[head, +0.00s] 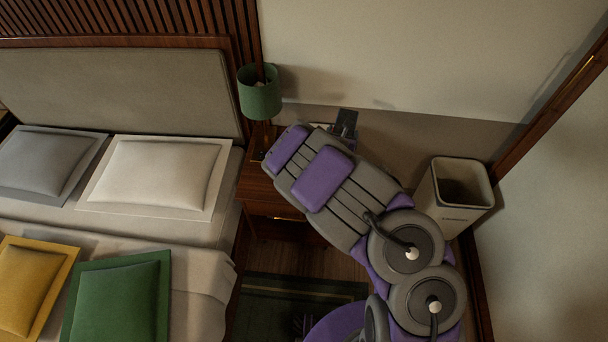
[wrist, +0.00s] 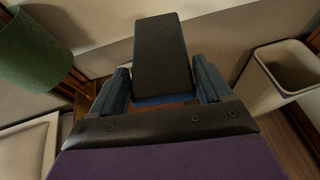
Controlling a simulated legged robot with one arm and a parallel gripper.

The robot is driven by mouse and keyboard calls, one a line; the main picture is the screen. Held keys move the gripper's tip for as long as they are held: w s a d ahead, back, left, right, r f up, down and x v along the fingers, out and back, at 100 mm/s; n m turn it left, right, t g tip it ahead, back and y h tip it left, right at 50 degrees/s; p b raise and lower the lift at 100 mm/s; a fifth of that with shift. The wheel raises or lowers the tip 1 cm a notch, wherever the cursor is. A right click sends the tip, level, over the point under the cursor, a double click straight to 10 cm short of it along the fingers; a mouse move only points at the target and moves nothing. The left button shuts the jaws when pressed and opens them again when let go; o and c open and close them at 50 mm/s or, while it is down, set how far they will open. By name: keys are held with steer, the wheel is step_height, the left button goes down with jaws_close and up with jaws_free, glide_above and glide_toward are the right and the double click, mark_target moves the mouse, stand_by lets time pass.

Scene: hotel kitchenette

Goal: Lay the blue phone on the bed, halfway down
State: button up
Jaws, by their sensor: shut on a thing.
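The blue phone (wrist: 162,55) shows in the wrist view as a dark slab with a blue edge. My gripper (wrist: 162,84) is shut on its lower end, with one finger at each side. The phone stands out beyond the fingertips. In the head view, a small dark shape (head: 346,120) past my arm looks like the phone, but my arm hides most of the gripper. The bed (head: 200,302) is at the left of the head view, apart from the gripper. Its lower half is outside the frame.
A nightstand (head: 257,190) with a green lamp (head: 260,94) stands between the bed and my arm. A white bin (head: 461,190) stands at the right by the wall. White (head: 158,175), grey (head: 42,162), yellow (head: 25,287) and green (head: 117,302) pillows cover much of the visible bed.

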steer(key=s+a+f+y, duration=0.1)
steer(key=s+a+f, duration=0.3)
steer(key=f, duration=0.4)
steer(key=s+a+f+n+y, duration=0.1)
steer(key=s+a+f, duration=0.4)
steer(key=s+f, duration=0.2)
steer(key=s+a+f+n, duration=0.1)
steer(key=s+a+f, duration=0.3)
steer(key=f, duration=0.5)
steer(key=shift+s+a+f+y, duration=0.15)
steer(key=shift+s+f+y, duration=0.2)
steer(key=shift+s, duration=0.45)
steer(key=w+b, duration=0.2)
steer(key=w, duration=0.3)
steer(key=w+f+b, duration=0.1)
steer(key=w+b, duration=0.1)
steer(key=w, duration=0.3)
steer(key=w+b, duration=0.2)
steer(key=w, duration=0.3)
steer(key=shift+d+f+b, duration=0.2)
steer(key=shift+d+b, duration=0.05)
steer(key=shift+b, duration=0.15)
steer(key=shift+w+d+f, duration=0.1)
steer(key=shift+w+d, duration=0.05)
steer(key=shift+w, duration=0.45)
step_height(320, 180, down, 3)
steer(key=shift+s+f+b, duration=0.1)
steer(key=shift+b, duration=1)
